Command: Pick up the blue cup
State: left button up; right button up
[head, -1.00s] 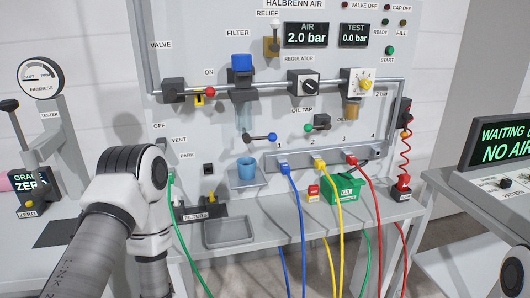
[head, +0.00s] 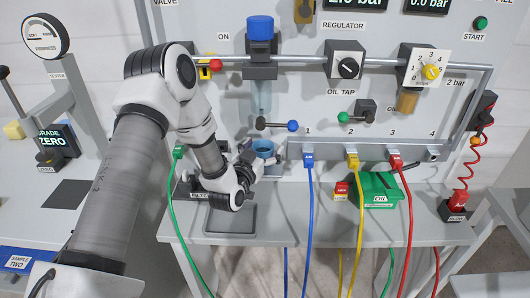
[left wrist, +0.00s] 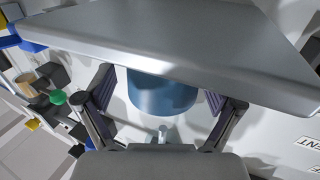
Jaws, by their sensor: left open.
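The blue cup (head: 263,149) stands at the panel's foot, below the blue-tipped lever. Its lower part is hidden in the head view by my left gripper (head: 264,160), which is right at it. In the left wrist view the blue cup (left wrist: 163,95) shows between the two dark fingers of my left gripper (left wrist: 168,104). The fingers are spread, with a visible gap to the cup on each side. The cup meets the edge of a grey shelf (left wrist: 150,48) in that view. My right gripper is not in view.
A grey tray (head: 230,220) lies on the bench below my left gripper. A green hose (head: 185,235) hangs left of it. Blue (head: 308,215), yellow (head: 358,215) and red (head: 408,215) hoses hang to the right, near a green oil box (head: 376,190).

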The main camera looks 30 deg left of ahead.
pick_arm(q)
jog(key=shift+w+a, duration=0.1)
jog(key=shift+w, duration=0.05)
jog(key=shift+s, duration=0.2)
jog(key=shift+s+a+r, duration=0.1)
jog(key=shift+s+r, duration=0.05)
jog(key=shift+r, duration=0.05)
jog(key=c, duration=0.3)
jog(key=shift+f, duration=0.1)
jog(key=c, duration=0.9)
